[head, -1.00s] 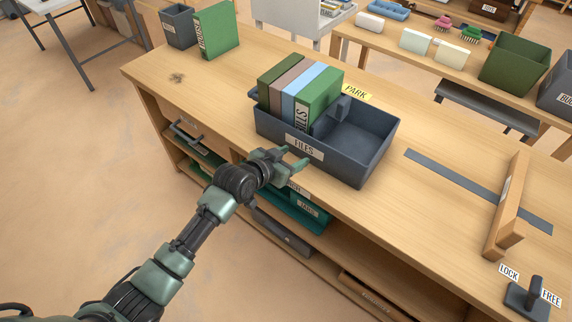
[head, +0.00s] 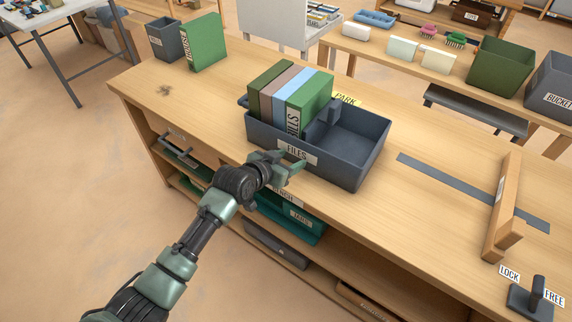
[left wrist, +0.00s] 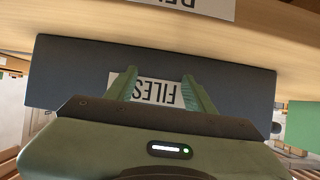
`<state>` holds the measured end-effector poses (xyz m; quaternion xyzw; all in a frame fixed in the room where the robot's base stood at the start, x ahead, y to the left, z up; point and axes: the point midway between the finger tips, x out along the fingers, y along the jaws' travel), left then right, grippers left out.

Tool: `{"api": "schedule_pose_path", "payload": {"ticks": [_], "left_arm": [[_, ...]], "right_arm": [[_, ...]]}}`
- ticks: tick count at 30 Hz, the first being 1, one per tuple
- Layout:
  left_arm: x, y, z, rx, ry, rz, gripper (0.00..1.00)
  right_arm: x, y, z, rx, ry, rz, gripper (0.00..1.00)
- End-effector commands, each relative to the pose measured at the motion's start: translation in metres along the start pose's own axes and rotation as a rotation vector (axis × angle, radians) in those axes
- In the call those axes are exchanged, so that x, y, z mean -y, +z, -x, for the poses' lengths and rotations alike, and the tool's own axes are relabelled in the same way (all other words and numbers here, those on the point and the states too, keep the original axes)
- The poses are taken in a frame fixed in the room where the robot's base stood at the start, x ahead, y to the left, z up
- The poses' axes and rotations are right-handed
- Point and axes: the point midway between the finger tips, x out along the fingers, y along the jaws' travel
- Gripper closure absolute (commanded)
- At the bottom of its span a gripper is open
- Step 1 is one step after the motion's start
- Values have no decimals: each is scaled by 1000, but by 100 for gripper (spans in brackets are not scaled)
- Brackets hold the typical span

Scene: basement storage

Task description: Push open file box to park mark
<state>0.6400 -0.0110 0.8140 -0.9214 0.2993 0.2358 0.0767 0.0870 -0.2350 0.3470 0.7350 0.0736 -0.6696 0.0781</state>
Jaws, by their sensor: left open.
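The open file box (head: 350,172) is dark grey, with a FILES label on its front, and stands on the wooden bench. Several binders (head: 281,92) stand upright in its left part; its right part is empty. The yellow PARK mark (head: 346,100) lies just behind the box and is partly hidden by it. My left gripper (head: 298,165) is open at the box's front, by the label. In the left wrist view its fingers (left wrist: 160,88) point at the box front on either side of the label; I cannot tell whether they touch. My right gripper is not in view.
A grey strip (head: 470,190) and a wooden bar (head: 503,205) lie on the bench to the right. A lever (head: 535,295) with LOCK and FREE labels is at the front right. A green binder (head: 205,42) and small grey bin (head: 165,40) stand at the far left.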

Motion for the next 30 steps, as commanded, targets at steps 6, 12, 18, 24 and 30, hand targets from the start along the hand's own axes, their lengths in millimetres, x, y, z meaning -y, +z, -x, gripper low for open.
{"api": "schedule_pose_path", "payload": {"ticks": [6, 12, 18, 24, 30], "left_arm": [[1, -7, -13, -4, 0, -1, 45], [3, -13, -23, -4, 0, -1, 45], [4, -18, -31, -5, 0, -1, 45], [4, -20, -31, -4, 0, -1, 45], [4, -20, -32, -4, 0, -1, 45]], "right_arm": [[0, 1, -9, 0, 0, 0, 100], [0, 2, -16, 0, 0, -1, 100], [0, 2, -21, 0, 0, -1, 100], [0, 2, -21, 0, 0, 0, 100], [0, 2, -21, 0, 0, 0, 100]]}}
